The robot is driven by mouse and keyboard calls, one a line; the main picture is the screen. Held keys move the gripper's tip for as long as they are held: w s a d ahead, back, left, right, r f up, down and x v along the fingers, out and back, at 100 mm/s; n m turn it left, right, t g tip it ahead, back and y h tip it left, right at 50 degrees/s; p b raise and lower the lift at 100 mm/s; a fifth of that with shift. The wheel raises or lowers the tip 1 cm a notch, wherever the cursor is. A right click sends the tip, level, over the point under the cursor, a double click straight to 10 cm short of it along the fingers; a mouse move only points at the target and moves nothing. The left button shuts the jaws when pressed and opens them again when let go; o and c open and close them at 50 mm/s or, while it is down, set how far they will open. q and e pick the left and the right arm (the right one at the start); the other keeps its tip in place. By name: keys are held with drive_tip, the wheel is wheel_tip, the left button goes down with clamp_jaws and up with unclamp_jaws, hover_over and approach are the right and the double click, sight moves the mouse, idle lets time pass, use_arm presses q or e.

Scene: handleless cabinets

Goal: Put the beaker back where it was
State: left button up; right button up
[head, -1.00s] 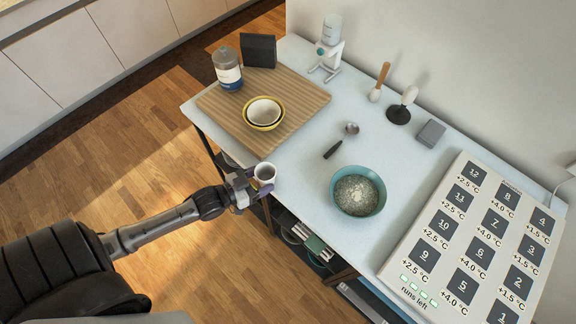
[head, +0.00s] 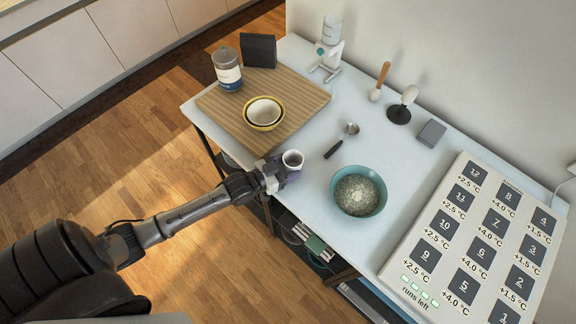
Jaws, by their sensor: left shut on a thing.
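The beaker, a small white cup (head: 293,159), is held upright in my left gripper (head: 284,170), which is shut on it. The gripper reaches in from the lower left, at the front edge of the white table (head: 305,185). Whether the cup touches the tabletop or hangs just above it, I cannot tell. Part of its side is hidden by the fingers. My right gripper is not in view.
A teal bowl of grainy stuff (head: 357,192) stands right of the cup. A black-handled scoop (head: 341,140) lies behind it. A ribbed wooden board (head: 299,97) carries a yellow-rimmed bowl (head: 263,113) and a jar (head: 228,70). A large numbered panel (head: 454,262) fills the right side.

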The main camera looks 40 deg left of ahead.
use_arm(q)
drive_tip(key=shift+w, duration=0.1)
drive_tip(key=o, duration=1)
drive_tip(key=shift+f, duration=0.1)
drive_tip(key=shift+r, duration=0.25)
drive_tip(key=v, duration=1.2)
drive_tip(key=shift+s+d+f+n+g+y+p, duration=0.2)
drive_tip(key=shift+s+d+g+y, duration=0.5)
drive_tip(key=shift+s+d+g, duration=1.25)
drive_tip(key=shift+s+d+f+n+g+y+p, duration=0.15)
drive_tip(key=shift+s+d+f+g+y, duration=0.4)
drive_tip(key=shift+s+d+g, duration=1.35)
drive_tip(key=shift+s+d+f+n+g+y, duration=0.25)
drive_tip(key=shift+s+d+g+y, duration=0.9)
drive_tip(key=shift+s+g, duration=1.3)
